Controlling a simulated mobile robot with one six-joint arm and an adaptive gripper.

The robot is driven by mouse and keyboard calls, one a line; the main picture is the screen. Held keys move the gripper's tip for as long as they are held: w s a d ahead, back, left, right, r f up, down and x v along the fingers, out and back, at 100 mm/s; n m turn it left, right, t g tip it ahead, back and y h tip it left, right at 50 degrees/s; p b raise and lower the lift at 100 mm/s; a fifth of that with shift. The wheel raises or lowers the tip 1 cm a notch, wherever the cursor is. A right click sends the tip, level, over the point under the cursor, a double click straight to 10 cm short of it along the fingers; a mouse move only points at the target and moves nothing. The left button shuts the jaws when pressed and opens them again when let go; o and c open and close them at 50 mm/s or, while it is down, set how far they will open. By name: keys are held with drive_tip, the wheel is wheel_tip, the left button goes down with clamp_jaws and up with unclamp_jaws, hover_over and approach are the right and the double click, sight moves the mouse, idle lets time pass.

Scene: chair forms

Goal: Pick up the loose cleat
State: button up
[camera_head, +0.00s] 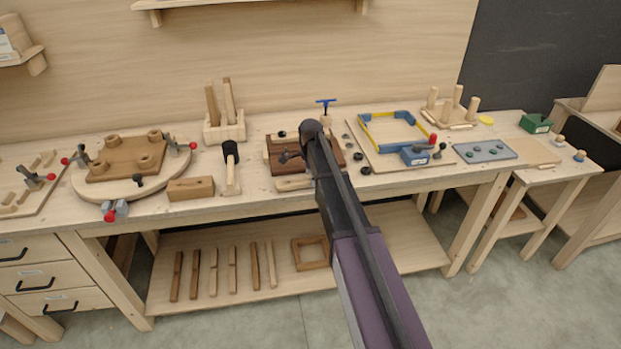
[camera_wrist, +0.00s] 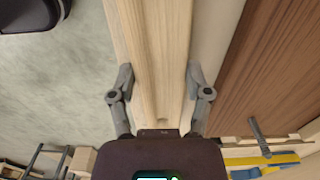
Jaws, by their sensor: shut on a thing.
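The loose cleat (camera_wrist: 166,60) is a pale wooden strip with lengthwise grooves, seen close up in the wrist view. My gripper (camera_wrist: 160,78) is shut on it, with one grey finger against each long side. The strip runs up out of the top of that view, and its near end is hidden by my gripper's body. In the head view a short pale piece (camera_head: 294,184), apparently the same cleat, shows at the bench's front edge beside my dark arm. My arm hides its right part and my fingers there. I cannot tell whether it touches the bench.
A dark brown board (camera_head: 275,158) lies just behind, on the long bench (camera_head: 255,199). A black-headed mallet (camera_head: 231,165) and a wooden block (camera_head: 190,188) stand to the left. A blue and yellow frame (camera_head: 397,146) lies to the right. Several wooden strips lie on the lower shelf (camera_head: 390,265).

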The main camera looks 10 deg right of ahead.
drive_tip(key=shift+r+p, duration=0.65)
drive_tip(key=shift+r, duration=0.25)
drive_tip(key=shift+s+r+p, duration=0.45)
drive_tip(key=shift+r+p, duration=0.1)
drive_tip(key=shift+p, duration=0.05)
drive_tip(key=s+r+p, duration=0.1)
drive_tip(key=s, duration=1.4)
drive_tip(key=shift+r, duration=0.1)
